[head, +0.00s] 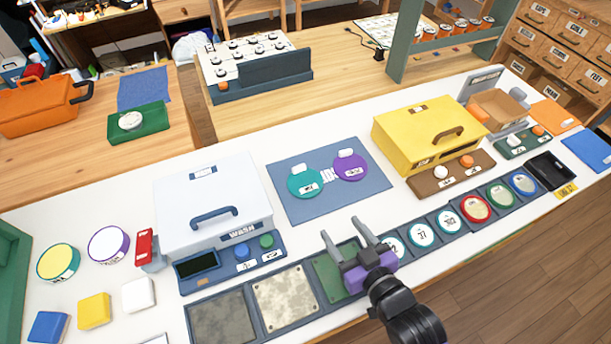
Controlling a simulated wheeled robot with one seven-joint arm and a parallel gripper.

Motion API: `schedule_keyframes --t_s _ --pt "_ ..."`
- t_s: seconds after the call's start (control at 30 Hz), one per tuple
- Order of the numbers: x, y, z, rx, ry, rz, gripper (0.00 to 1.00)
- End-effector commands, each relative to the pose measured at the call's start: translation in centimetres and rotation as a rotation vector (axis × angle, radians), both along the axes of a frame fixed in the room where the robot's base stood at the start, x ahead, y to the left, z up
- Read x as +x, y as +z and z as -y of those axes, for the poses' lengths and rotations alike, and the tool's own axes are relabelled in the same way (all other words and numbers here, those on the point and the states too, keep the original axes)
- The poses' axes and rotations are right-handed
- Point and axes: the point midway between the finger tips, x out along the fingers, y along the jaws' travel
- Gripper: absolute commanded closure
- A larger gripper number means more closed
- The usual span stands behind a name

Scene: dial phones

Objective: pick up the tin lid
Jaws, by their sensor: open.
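I cannot tell for sure which thing is the tin lid. Round lid-like discs are a yellow one with a teal rim (58,262) and a white one with a purple rim (109,245), both at the left. A teal disc (307,182) and a purple disc (350,166) lie on a blue mat (290,210). In the front row of trays sit white discs with teal rims (422,234), a red-rimmed disc (475,208), a green one (501,196) and a blue one (524,184). My gripper (341,230) is open and empty, above the green front tray and partly hiding it.
A white box (175,205) with a handle stands left of the mat, and a yellow box (400,135) stands right of it. Square front trays (285,298) line the near edge. Coloured blocks (94,310) lie at the left. White counter shows between the mat and the trays.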

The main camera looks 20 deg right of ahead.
Motion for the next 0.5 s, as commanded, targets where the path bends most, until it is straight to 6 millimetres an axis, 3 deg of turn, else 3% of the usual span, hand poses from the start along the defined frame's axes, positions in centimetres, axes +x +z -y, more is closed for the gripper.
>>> schedule_keyframes --t_s 0.03,0.2,0.33,0.5 --pt "2.4 0.7 -0.1 0.002 0.001 0.005 0.38" --pt "7.9 0.8 -0.5 0.011 -0.003 -0.022 0.38" --pt "11.1 0.8 -0.8 0.019 -0.006 -0.054 0.38" --pt "13.4 0.7 -1.0 0.026 -0.009 -0.085 0.38"
